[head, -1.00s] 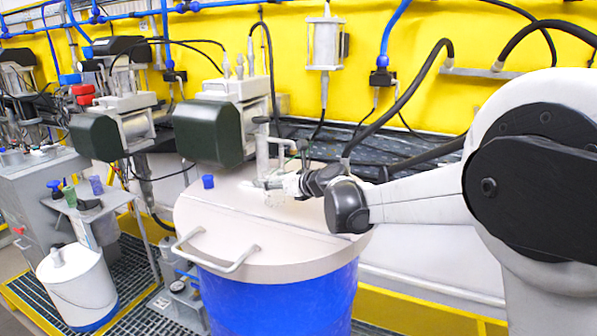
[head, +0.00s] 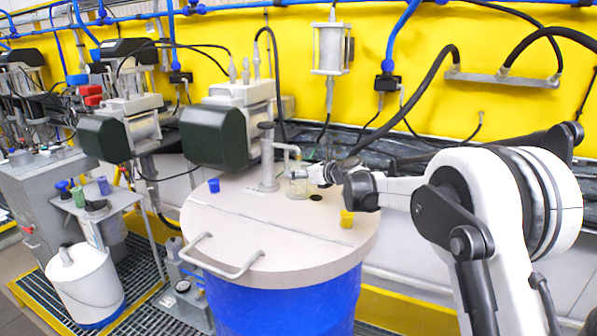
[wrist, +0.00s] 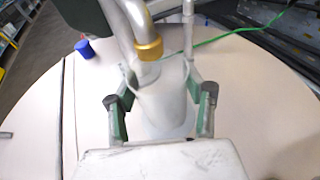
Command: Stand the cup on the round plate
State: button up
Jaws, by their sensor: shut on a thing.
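A clear, see-through cup (wrist: 158,100) is between the two green-and-grey fingers of my gripper (wrist: 161,108), which is shut on it. In the head view my gripper (head: 322,174) comes in from the right and holds the cup (head: 299,186) beside the grey upright pipe. The cup looks upright over the pale drum lid (head: 245,225); I cannot tell whether its base touches. A small dark round disc (head: 316,197) lies on the lid just right of the cup. I cannot tell whether it is the round plate or a hole; no other plate is clear.
The grey pipe (head: 267,160) stands close to the cup; a brass collar (wrist: 150,50) shows there in the wrist view. A blue piece (head: 213,185) and a yellow piece (head: 346,218) sit on the lid. The lid's front is clear, apart from its handle (head: 230,262).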

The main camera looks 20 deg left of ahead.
jog(key=shift+f, duration=0.25)
jog(key=shift+f, duration=0.15)
jog(key=o, duration=0.9)
jog(key=shift+c, duration=0.2)
jog(key=shift+r, duration=0.3)
jog(key=b+v, duration=0.2)
jog(key=v, duration=1)
jog(key=shift+d, duration=0.1)
